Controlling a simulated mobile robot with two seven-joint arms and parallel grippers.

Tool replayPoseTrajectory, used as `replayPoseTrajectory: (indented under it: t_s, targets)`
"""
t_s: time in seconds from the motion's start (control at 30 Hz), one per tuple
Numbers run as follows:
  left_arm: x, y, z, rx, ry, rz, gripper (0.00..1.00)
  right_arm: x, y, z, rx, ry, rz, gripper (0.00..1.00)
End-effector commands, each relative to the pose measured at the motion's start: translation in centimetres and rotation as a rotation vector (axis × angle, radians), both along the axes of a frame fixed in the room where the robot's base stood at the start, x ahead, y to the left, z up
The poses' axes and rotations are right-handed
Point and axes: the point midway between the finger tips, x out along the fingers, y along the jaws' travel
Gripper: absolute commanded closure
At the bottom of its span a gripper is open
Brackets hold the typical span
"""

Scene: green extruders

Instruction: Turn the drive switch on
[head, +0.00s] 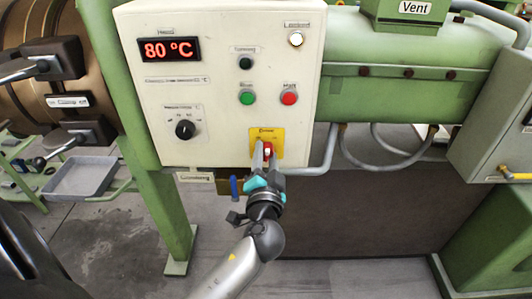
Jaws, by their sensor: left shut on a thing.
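The drive switch (267,149) is a red rotary handle on a yellow plate (266,134) at the lower right of a cream control panel (222,90). My left gripper (264,156) reaches up from below and is shut on the red handle. Its grey fingers and teal parts cover the lower part of the handle and plate. The exact angle of the handle is hard to tell. My right gripper is not in view.
The panel carries a red 80 °C display (169,50), a black rotary knob (185,129), a green button (247,98), a red button (289,98) and a lit white lamp (296,39). A grey tray (80,177) stands at left. A grey box (489,115) is at right.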

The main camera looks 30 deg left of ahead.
Motion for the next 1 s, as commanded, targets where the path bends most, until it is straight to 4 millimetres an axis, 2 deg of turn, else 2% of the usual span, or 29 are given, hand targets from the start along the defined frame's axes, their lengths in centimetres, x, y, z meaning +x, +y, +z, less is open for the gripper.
replayPoseTrajectory:
  t_s: [0.5, 1.0]
  targets:
    - [0.0, 0.1, 0.3, 0.315, 0.189, 0.001, 1.0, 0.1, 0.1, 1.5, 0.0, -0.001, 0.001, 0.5]
    - [0.0, 0.1, 0.3, 0.389, 0.233, 0.0, 1.0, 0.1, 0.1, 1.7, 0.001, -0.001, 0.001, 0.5]
